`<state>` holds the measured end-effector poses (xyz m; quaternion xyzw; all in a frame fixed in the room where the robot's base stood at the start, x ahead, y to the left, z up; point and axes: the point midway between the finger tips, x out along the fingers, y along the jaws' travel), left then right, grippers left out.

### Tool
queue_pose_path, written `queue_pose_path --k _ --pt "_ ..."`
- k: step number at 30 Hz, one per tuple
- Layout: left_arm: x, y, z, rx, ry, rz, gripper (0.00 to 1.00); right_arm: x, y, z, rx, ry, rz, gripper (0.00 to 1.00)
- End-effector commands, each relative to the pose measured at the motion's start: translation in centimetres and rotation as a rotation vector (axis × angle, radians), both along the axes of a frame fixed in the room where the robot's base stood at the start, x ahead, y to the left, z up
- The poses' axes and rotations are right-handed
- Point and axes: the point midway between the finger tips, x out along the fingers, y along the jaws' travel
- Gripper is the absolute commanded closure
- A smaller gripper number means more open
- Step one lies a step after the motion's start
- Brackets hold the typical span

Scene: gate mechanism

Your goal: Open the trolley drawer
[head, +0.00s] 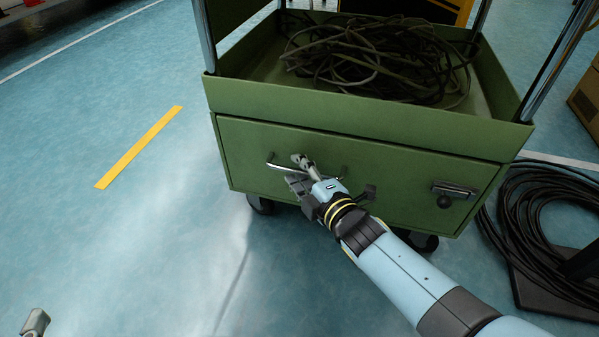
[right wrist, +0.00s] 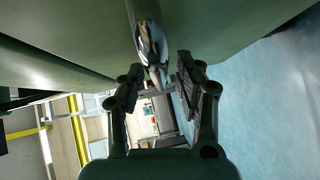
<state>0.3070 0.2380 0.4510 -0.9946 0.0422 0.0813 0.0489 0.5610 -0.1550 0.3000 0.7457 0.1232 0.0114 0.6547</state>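The green trolley (head: 360,125) stands ahead with its wide drawer (head: 250,150) below the upper tray. The drawer front looks flush with the body. A bar handle (head: 280,168) is on the left part of the drawer front, partly hidden by my right gripper (head: 299,172). In the right wrist view, the shiny handle (right wrist: 150,42) runs in between the two fingers of the gripper (right wrist: 158,84). The fingers stand apart with gaps beside the bar. Only a tip of my left gripper (head: 35,322) shows at the bottom left, away from the trolley.
A latch with a dark knob (head: 444,201) is on the right of the drawer front. Black cables (head: 385,60) lie in the upper tray. A cable coil (head: 545,230) lies on the floor at right. The blue floor left of the trolley is clear, with a yellow stripe (head: 140,147).

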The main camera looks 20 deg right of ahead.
Motion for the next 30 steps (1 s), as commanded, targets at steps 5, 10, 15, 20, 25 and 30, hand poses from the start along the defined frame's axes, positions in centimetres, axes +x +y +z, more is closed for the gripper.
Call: queue_pose_path --k 5,10,15,20,25,30 --pt "0.31 -0.05 0.46 0.0 -0.02 -0.002 0.35 0.19 0.05 -0.06 0.0 0.001 0.0 0.66" --pt "0.31 -0.05 0.48 0.0 -0.02 -0.002 0.35 0.18 0.05 -0.04 0.0 0.001 0.0 0.66" --pt "0.3 -0.05 0.47 0.0 -0.019 -0.002 0.35 0.18 0.05 -0.05 0.0 0.001 0.0 0.86" --pt "0.3 -0.05 0.47 0.0 -0.019 -0.002 0.35 0.18 0.05 -0.03 0.0 0.0 0.0 1.0" --pt "0.3 -0.05 0.47 0.0 -0.019 -0.002 0.35 0.2 0.05 0.0 0.001 -0.001 0.0 1.0" --pt "0.29 -0.04 0.47 0.0 -0.019 -0.002 0.35 0.2 0.04 0.04 0.001 -0.001 0.0 1.0"
